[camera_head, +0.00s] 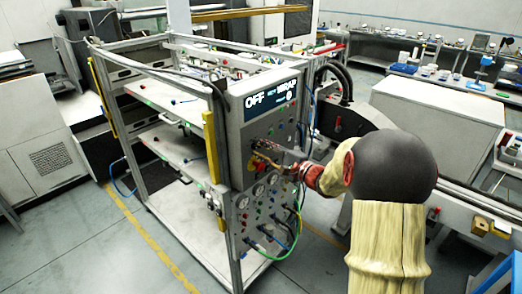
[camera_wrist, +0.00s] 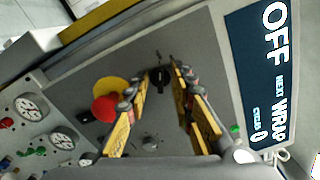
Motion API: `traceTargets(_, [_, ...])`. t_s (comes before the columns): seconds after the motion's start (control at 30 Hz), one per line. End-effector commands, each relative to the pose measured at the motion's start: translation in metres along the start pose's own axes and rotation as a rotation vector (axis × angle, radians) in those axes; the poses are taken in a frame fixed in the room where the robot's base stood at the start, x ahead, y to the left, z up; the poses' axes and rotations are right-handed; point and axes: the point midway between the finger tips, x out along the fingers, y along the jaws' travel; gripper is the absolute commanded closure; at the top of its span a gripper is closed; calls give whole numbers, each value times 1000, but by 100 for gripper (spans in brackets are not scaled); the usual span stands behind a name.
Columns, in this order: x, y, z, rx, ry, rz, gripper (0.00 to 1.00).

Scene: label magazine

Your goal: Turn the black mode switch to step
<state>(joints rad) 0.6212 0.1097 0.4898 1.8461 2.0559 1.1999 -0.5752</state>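The black mode switch (camera_wrist: 160,79) is a dark knob on the grey control panel (camera_wrist: 203,62). It shows in the wrist view between the fingertips of my gripper (camera_wrist: 161,88). The two yellow-padded fingers are apart, one on each side of the knob, with visible gaps; I see no clear contact. In the head view my gripper (camera_head: 262,154) is at the panel front below the display and hides the switch. The display (camera_wrist: 268,75) reads OFF, with NEXT WRAP and a cycle count of 0 in smaller text.
A red mushroom button (camera_wrist: 106,108) on a yellow disc sits close to the left finger. A green button (camera_wrist: 235,129) is near the right finger. Pressure gauges (camera_wrist: 62,141) are at the left. Hoses, including a green one (camera_head: 268,256), hang from the lower panel.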

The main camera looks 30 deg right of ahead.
Motion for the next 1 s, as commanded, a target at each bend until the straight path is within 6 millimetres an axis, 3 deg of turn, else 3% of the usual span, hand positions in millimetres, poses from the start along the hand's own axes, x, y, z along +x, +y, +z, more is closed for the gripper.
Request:
traceTargets(0.07, [0,0,0,0,0,0,76])
traceTargets(0.5, [0,0,0,0,0,0,100])
traceTargets(1.0, [0,1,0,8,0,1,100])
